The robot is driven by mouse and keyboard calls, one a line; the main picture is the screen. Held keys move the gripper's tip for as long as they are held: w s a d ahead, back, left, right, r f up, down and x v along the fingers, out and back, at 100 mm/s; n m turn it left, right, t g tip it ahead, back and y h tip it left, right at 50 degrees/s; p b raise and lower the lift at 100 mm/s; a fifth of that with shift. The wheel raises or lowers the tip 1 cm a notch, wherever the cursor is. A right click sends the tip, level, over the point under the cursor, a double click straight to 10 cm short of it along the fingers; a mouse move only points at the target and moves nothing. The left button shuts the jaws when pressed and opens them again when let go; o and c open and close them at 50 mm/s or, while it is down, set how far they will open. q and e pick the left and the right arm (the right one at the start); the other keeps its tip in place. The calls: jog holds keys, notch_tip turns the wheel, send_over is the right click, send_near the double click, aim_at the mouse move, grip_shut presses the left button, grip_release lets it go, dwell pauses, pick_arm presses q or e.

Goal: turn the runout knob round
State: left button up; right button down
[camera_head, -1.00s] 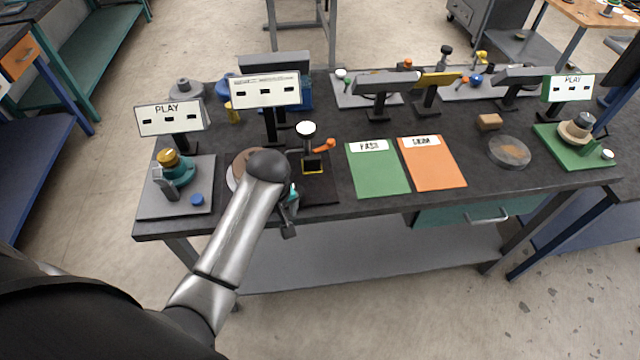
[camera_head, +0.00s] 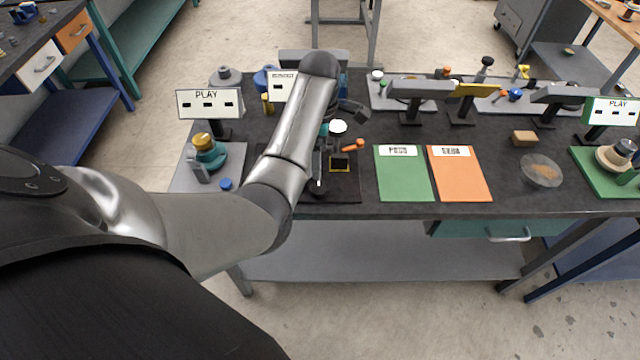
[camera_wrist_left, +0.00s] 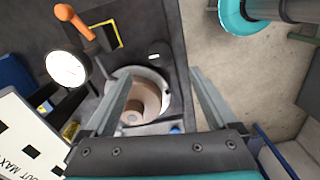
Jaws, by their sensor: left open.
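The tan-brown round knob (camera_wrist_left: 150,97) sits on a pale round plate in the left wrist view. In the head view my arm hides it. My left gripper (camera_wrist_left: 163,76) is open and empty. Its left finger overlaps the knob in the wrist view, and the right finger stands clear of it to the right. I cannot tell how far the fingers are above it. A white dial gauge (camera_wrist_left: 67,68) stands to the left of the knob; it also shows in the head view (camera_head: 338,126). My right gripper is not in view.
An orange handle (camera_head: 353,145) and a yellow-edged square (camera_head: 340,164) are close to the dial. A white sign (camera_wrist_left: 22,145) reads partly "OUT MAX". A green card (camera_head: 403,177) and an orange card (camera_head: 460,177) lie to the right. A brown block (camera_head: 524,138) lies further right.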

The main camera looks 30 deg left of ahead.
aim_at(319, 187)
pick_arm(q)
notch_tip(319, 187, down, 11)
jog(key=shift+r+b, duration=0.1)
jog(key=shift+b, duration=0.95)
jog(key=shift+c, duration=0.4)
jog(key=c, duration=1.3)
